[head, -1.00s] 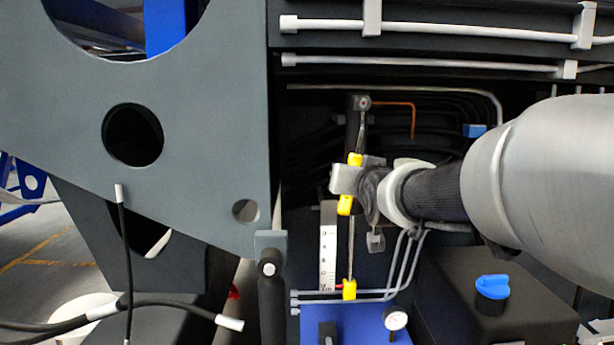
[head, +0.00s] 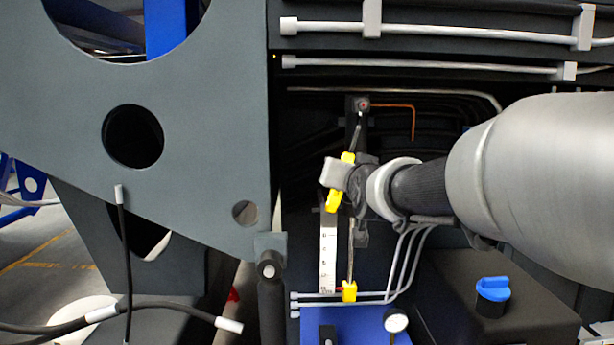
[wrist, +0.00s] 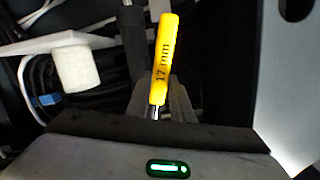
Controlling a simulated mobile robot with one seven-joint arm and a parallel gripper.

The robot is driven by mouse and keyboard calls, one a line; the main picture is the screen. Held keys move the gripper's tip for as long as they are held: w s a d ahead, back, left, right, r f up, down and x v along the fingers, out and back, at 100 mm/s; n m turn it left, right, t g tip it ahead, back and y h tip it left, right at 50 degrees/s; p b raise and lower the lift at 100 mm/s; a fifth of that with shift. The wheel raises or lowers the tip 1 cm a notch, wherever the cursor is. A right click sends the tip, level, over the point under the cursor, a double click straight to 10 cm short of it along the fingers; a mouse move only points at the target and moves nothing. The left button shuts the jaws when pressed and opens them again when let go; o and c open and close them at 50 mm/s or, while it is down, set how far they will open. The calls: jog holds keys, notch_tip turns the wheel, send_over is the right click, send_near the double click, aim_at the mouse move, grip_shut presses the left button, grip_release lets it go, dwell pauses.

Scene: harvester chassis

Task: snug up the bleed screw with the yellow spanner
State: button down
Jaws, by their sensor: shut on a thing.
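The yellow spanner (head: 347,158) is held by its handle in my gripper (head: 340,178), which is shut on it. Its grey shank runs up and slightly right from the handle to the bleed screw (head: 363,104), a small reddish point on a dark block. The spanner's head meets the screw there; how fully it is seated is too small to tell. The handle hangs below the screw, its lower end tilted left. In the wrist view the handle (wrist: 163,60) reads "17 mm" and stands up between my fingers; the spanner's head and the screw do not show there.
A copper-coloured pipe (head: 414,122) leaves the screw block to the right. Below the gripper are a white scale (head: 328,255), a thin rod with a yellow foot (head: 349,291) and a dial gauge (head: 395,320). A large grey plate (head: 200,120) stands left. A blue cap (head: 492,288) sits lower right.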

jog(key=shift+a+r+m, duration=0.35)
jog(key=shift+a+m, duration=0.15)
jog(key=shift+a, duration=0.3)
jog(key=shift+a+r+m+y, duration=0.15)
jog(key=shift+a+r+m, duration=0.3)
jog(key=shift+a+m, duration=0.25)
jog(key=shift+a+r+m+y, duration=0.15)
jog(key=shift+a+r+m, duration=0.3)
jog(key=shift+a, duration=0.3)
